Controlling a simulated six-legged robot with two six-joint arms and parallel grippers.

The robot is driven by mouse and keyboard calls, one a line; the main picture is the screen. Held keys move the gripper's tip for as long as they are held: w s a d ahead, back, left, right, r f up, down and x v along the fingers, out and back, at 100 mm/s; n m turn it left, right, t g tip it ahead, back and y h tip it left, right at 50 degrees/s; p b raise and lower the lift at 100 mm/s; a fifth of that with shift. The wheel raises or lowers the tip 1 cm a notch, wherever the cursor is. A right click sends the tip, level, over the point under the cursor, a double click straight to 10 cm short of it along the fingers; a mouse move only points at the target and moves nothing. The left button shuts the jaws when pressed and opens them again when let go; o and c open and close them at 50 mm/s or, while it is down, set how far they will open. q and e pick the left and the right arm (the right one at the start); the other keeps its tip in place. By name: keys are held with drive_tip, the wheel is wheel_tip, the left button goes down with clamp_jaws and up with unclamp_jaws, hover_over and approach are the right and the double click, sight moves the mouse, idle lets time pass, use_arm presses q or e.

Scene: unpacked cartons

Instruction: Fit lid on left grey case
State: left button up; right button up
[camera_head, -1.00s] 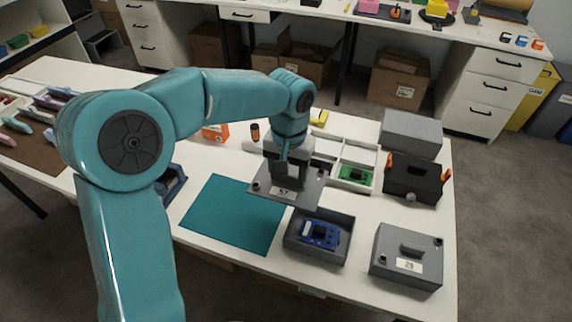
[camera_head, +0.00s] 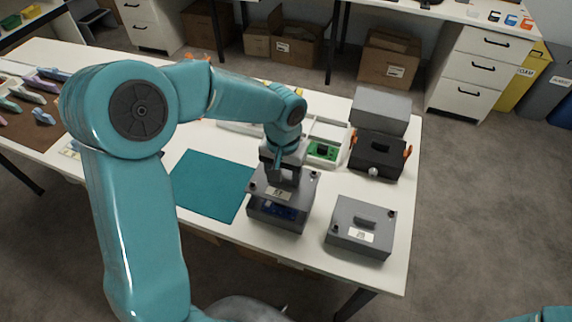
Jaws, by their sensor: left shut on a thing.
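My left gripper (camera_head: 282,176) is shut on the handle of a grey lid (camera_head: 302,190) with a white label that seems to read 57. The lid is right over the open left grey case (camera_head: 294,222), apart from its rim. A blue device (camera_head: 277,210) inside the case shows through the gap below the lid's front edge. The lid hides most of the case's opening, and the gripper hides the lid's handle. My right gripper is out of view; only a bit of teal arm shows at the bottom right corner.
A closed grey case (camera_head: 361,229) labelled 28 stands to the right. Behind it are a black case (camera_head: 379,155) with orange latches and a plain grey box (camera_head: 381,111). A teal mat (camera_head: 212,186) lies bare to the left. A white tray (camera_head: 329,132) holds a green board.

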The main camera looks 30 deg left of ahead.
sight(281, 184)
use_arm(q)
drive_tip(key=shift+s+r+p, duration=0.1)
drive_tip(key=shift+s+p, duration=0.15)
drive_tip(key=shift+p, duration=0.1)
drive_tip(key=shift+a+f+b, duration=0.25)
drive_tip(key=shift+f+b, duration=0.25)
drive_tip(key=shift+f, duration=0.25)
drive_tip(key=shift+f+b, duration=1.2)
drive_tip(key=shift+f, duration=0.5)
drive_tip(key=shift+w, duration=0.1)
drive_tip(key=shift+d+r, duration=0.1)
drive_tip(key=shift+r, duration=0.05)
drive_tip(key=shift+b, duration=0.3)
drive_tip(key=shift+f+b, duration=1)
drive_tip(key=shift+f, duration=0.35)
drive_tip(key=o, duration=1.2)
drive_tip(key=shift+r, duration=0.1)
